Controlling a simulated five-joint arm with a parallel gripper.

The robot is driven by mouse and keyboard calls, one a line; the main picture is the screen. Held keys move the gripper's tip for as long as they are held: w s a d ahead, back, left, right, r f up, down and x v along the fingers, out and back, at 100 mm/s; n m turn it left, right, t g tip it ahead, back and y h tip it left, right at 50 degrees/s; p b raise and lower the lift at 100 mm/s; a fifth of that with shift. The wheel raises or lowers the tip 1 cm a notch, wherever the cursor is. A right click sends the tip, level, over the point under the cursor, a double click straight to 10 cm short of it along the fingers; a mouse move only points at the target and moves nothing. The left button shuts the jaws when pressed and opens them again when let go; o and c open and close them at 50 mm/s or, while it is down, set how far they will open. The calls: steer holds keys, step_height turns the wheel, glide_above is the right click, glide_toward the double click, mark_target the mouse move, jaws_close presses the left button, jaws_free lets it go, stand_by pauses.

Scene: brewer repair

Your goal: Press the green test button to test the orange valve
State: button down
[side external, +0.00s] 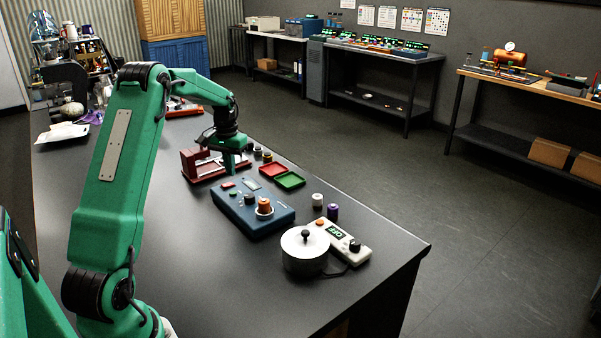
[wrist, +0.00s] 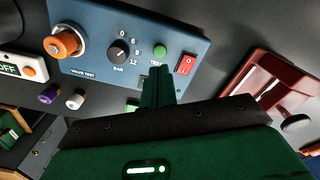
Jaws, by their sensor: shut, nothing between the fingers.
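The blue valve tester (side external: 242,217) lies on the dark bench. In the wrist view, the green test button (wrist: 160,51) sits on the tester's panel (wrist: 200,30), between the black bar dial (wrist: 119,50) and a red rocker switch (wrist: 185,64). The orange valve (wrist: 67,42) stands in the socket at the panel's left; it also shows in the side view (side external: 264,205). My gripper (wrist: 158,70) is shut and empty, its tips pointing at the panel's edge just below the green button in the wrist view. Whether it touches anything is unclear. In the side view my gripper (side external: 233,170) is above the tester's far end.
A dark red fixture (side external: 190,163) stands close behind my gripper. Red (side external: 273,169) and green (side external: 290,181) trays lie beside the tester. A lidded metal pot (side external: 304,248), a white unit reading OFF (side external: 353,253) and small capped jars are nearer the bench's right corner. The front-left bench is clear.

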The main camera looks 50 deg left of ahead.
steer(key=shift+r, duration=1.9)
steer(key=s+d+r+m+t, duration=0.1)
steer(key=s+d+r, duration=0.1)
steer(key=d+r, duration=0.35)
steer(key=s+d+r+m+t+y, duration=0.1)
steer(key=d+r, duration=0.1)
steer(key=d, duration=0.7)
steer(key=s+d+r+m+t, duration=0.1)
steer(key=s+d+r, duration=0.1)
steer(key=d+r, duration=0.35)
steer(key=s+d+f+m+t+h, duration=0.1)
steer(key=s+d+f+m+t, duration=0.1)
steer(key=s+d, duration=1.2)
steer(key=shift+d+f+m+t, duration=0.3)
steer(key=shift+d+f+m, duration=0.2)
steer(key=shift+d+f, duration=0.1)
